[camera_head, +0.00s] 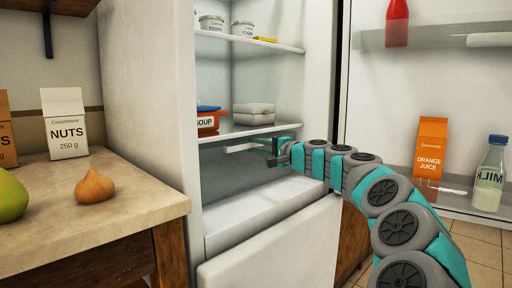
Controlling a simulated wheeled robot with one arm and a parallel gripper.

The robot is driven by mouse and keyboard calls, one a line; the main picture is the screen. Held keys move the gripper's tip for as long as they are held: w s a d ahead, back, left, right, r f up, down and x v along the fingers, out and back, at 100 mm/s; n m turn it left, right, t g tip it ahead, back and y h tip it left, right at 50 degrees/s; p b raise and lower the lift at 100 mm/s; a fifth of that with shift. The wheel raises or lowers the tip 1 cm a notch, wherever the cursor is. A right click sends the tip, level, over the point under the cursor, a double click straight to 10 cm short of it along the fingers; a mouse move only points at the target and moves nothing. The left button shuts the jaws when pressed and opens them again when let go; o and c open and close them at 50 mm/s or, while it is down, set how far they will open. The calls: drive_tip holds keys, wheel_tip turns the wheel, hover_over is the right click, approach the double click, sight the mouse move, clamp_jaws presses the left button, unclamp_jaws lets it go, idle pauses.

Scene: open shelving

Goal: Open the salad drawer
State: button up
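The fridge stands open. A pale, see-through front, which looks like the salad drawer (225,175), sits under the lower shelf and above the fridge floor. Its edges are faint, and I cannot tell if it is shut. A short white bar (241,148), perhaps its handle, sticks out near the top. My gripper (273,153) is inside the fridge just below the lower shelf, at the right end of this bar. The fingers are small and dark, and I cannot tell whether they touch the bar or are shut.
The lower shelf (247,131) holds a soup container (207,121) and a grey box (253,113). Yogurt tubs (212,23) stand above. The open door at right holds orange juice (430,148) and milk (490,175). A counter (130,205) with nuts (65,123) stands at left.

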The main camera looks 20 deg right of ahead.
clamp_jaws()
idle(0.9)
